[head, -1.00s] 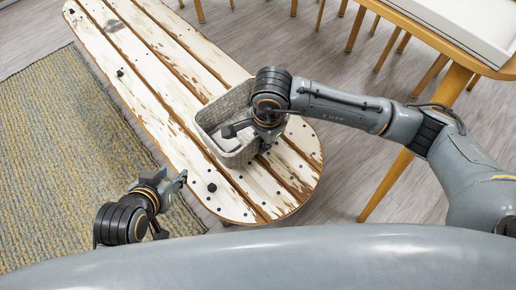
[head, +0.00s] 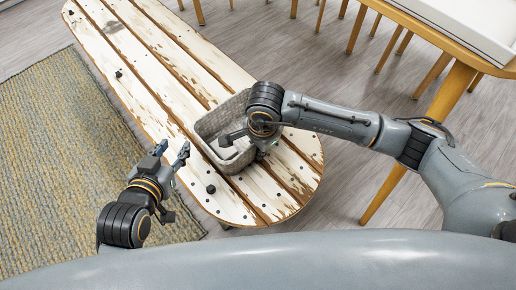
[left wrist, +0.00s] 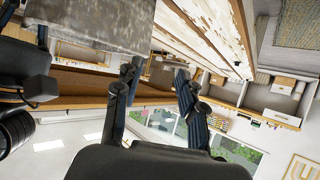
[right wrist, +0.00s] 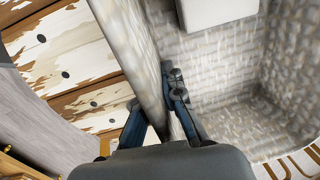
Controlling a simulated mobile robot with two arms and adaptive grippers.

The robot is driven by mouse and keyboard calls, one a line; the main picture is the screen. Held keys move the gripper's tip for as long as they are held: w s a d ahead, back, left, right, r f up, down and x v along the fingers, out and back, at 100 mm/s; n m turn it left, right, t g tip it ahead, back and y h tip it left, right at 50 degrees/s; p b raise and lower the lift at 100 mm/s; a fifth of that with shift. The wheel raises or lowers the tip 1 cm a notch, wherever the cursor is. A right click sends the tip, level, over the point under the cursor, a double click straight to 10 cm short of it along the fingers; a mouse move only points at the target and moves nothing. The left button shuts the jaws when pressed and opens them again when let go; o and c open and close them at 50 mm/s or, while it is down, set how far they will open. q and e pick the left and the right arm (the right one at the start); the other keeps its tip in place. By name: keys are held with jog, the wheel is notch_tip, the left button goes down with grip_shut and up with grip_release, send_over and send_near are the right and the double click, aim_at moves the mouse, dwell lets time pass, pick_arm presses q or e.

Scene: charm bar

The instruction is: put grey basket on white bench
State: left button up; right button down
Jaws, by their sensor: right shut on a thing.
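The grey woven basket (head: 238,165) is over the near end of the white bench (head: 165,75), a long plank top with worn paint. I cannot tell whether its base touches the planks. My right gripper (head: 260,150) is shut on the basket's right wall. In the right wrist view, its fingers (right wrist: 155,112) stand on either side of the basket wall (right wrist: 135,45). My left gripper (head: 172,152) is open and empty, left of the bench's near end, apart from the basket. Its open fingers also show in the left wrist view (left wrist: 157,85).
A woven rug (head: 70,150) lies left of the bench. A wooden table (head: 450,35) with a white tray (head: 480,25) stands at the upper right.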

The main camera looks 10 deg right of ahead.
jog(key=c, duration=1.8)
grip_release()
jog(key=o, duration=0.3)
jog(key=shift+o, duration=0.2)
